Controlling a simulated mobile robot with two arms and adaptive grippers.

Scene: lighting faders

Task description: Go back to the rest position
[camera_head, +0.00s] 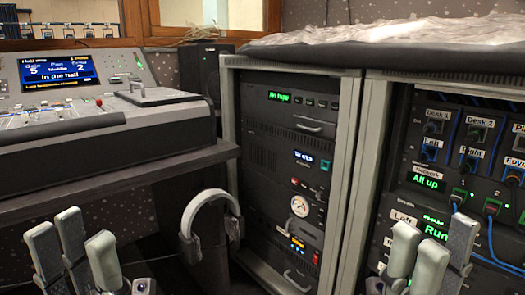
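My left gripper (76,243) is at the bottom left, fingers pointing up and spread, with nothing seen between them. The lower parts of both grippers are cut off by the frame. The desk screen (58,72) reads "In the hall".
Headphones (210,215) hang below the desk's front edge. A middle rack (275,150) holds units with a gauge and green displays. A crumpled sheet (410,32) lies on top. A dark speaker-like box (205,68) stands behind.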

